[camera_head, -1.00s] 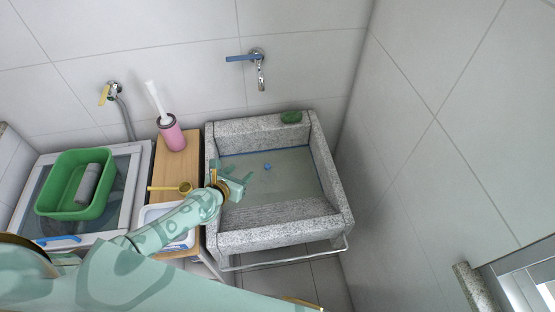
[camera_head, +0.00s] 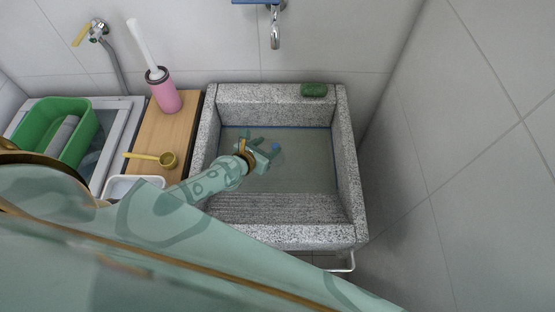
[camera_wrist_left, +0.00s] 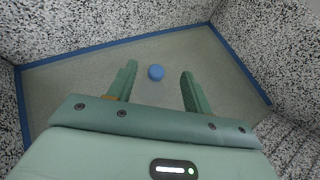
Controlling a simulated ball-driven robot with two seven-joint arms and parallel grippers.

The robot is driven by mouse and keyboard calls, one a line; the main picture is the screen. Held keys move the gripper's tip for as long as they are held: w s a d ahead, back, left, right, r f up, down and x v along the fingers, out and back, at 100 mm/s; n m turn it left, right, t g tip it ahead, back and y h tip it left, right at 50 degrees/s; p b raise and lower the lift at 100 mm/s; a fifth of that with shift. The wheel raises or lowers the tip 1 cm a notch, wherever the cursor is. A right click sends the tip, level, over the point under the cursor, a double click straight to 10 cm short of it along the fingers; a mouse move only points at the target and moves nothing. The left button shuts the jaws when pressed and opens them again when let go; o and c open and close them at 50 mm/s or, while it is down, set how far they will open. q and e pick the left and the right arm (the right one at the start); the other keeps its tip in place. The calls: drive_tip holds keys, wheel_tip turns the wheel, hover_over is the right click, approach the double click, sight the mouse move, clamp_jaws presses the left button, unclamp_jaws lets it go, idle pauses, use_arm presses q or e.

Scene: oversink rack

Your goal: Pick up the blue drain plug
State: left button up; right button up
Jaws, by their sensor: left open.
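The blue drain plug (camera_head: 275,146) is a small round piece on the floor of the grey speckled sink (camera_head: 352,190). In the left wrist view the plug (camera_wrist_left: 156,72) lies ahead of the fingertips and roughly midway between them. My left gripper (camera_head: 268,151) is inside the sink, right beside the plug in the head view. Its two fingers (camera_wrist_left: 157,70) are apart with nothing between them; I cannot tell the exact height above the floor. My right gripper is not in view.
A green tub (camera_head: 32,125) stands further left.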

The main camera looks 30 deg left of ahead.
sight(274, 147)
use_arm(q)
wheel_tip(274, 147, down, 3)
drive_tip(key=shift+s+f+b, duration=0.1)
drive_tip(key=shift+f+b, duration=0.05)
drive_tip(key=shift+b, duration=0.55)
drive_tip(key=shift+b+x, duration=0.45)
drive_tip(key=shift+x, duration=0.6)
drive_tip(key=shift+w, duration=0.35)
drive_tip(key=b+x, duration=0.2)
drive_tip(key=x, duration=0.2)
drive_tip(key=shift+w+d+f+b, duration=0.1)
drive_tip(key=shift+f+b, duration=0.05)
drive_tip(key=shift+b, duration=0.25)
drive_tip(key=shift+w, duration=0.3)
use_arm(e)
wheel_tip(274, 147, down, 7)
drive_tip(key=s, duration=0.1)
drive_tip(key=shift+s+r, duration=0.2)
use_arm(q)
clamp_jaws()
